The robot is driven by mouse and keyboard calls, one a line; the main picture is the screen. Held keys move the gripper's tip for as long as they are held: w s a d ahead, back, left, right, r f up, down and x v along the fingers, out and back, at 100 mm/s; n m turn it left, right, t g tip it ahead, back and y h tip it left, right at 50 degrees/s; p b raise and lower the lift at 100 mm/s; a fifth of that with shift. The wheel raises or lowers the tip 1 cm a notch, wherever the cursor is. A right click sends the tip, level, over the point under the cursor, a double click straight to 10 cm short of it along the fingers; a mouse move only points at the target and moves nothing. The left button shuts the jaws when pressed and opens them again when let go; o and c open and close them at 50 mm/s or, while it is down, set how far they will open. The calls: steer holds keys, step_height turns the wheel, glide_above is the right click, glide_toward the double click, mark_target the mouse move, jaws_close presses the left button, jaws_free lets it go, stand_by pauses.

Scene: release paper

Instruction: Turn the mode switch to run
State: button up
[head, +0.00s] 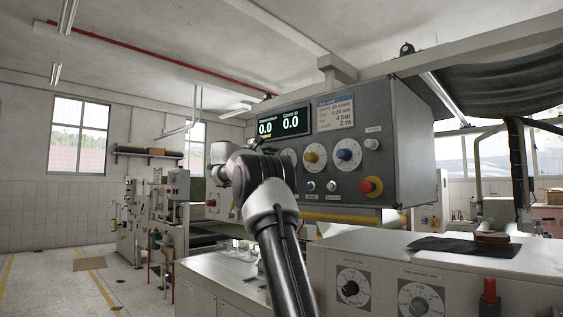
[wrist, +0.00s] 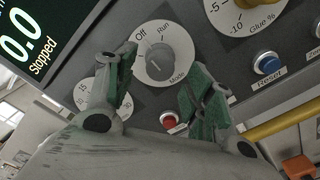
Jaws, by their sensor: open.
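The mode switch (wrist: 156,54) is a grey knob on a round white dial, labelled Off, Run and Mode, tilted in the wrist view. I cannot clearly tell which mark the knob points at. My gripper (wrist: 158,68) is open, with one green-padded finger left of the knob and the other to its lower right, with nothing between them. Whether either finger touches the dial is unclear. In the head view the dial (head: 290,158) is mostly hidden by my arm, and the fingers are hidden too. The display (wrist: 30,40) reads 0.0 and Stopped.
A yellow-knobbed glue dial (head: 313,156) and a blue-knobbed dial (head: 347,154) are to the right. A red button (wrist: 169,121) and blue reset button (wrist: 267,63) are close by. Another dial (wrist: 103,95) is partly behind the left finger. A yellow bar (head: 345,218) runs below the panel.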

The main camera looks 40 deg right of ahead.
steer(key=d, duration=0.4)
steer(key=shift+w+d, duration=0.1)
steer(key=shift+w, duration=0.05)
steer(key=c, duration=1)
steer(key=shift+c, duration=0.2)
steer(key=shift+m, duration=0.3)
steer(key=m, duration=0.3)
steer(key=shift+m, duration=0.3)
steer(key=shift+f+m, duration=0.1)
steer(key=shift+m, duration=2.2)
